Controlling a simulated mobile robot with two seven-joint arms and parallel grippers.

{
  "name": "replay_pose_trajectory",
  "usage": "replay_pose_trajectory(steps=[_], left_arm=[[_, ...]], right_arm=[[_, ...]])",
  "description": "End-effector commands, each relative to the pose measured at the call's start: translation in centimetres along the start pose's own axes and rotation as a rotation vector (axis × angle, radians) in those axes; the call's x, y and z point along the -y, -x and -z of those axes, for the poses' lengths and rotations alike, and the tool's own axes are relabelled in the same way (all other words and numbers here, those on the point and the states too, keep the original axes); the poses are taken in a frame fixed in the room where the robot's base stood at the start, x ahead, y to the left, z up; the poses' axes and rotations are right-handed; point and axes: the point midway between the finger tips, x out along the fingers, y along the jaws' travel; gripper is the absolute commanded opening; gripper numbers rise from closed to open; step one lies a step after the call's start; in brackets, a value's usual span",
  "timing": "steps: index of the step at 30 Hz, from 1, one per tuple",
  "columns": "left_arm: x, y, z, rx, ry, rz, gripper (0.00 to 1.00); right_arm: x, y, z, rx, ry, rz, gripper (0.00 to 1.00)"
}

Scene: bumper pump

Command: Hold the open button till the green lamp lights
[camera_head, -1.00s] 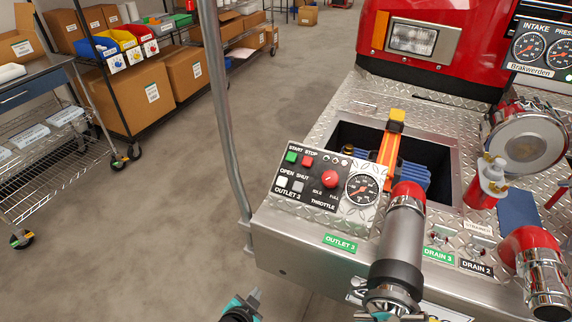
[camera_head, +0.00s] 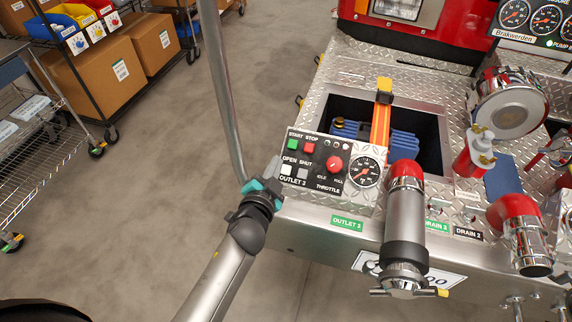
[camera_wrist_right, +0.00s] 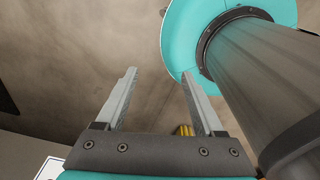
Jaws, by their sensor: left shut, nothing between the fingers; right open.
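The control panel (camera_head: 312,186) sits on the tread-plate corner of the red vehicle. Its pale OPEN button (camera_head: 287,170) is at the left edge, with the grey SHUT button (camera_head: 303,173) to its right. Small round lamps (camera_head: 334,145) along the panel's top look unlit, too small to be sure. My left gripper (camera_head: 274,167) is shut and empty, its tips just left of the OPEN button. I cannot tell whether they touch it. My right gripper (camera_wrist_right: 159,73) is open and empty in the right wrist view, above bare floor.
Green START (camera_head: 293,144) and red STOP (camera_head: 309,147) buttons and a red throttle knob (camera_head: 334,163) are close by. A grey upright pole (camera_head: 221,90) stands left of the panel. A capped outlet pipe (camera_head: 404,220) juts out at right.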

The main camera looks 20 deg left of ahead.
Motion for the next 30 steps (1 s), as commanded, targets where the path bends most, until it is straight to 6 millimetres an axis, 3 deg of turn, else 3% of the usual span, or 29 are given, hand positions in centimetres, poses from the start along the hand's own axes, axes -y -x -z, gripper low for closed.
replay_pose_trajectory(steps=[11,30], left_arm=[[-0.4,-0.4,-0.4,0.0,0.0,-0.001,0.0],[-4.1,-5.3,-4.1,0.0,0.001,-0.001,0.0]], right_arm=[[-1.1,-0.7,0.0,-0.001,-0.001,-0.015,0.7],[-1.1,-7.1,-0.5,-0.004,-0.002,-0.014,0.7]])
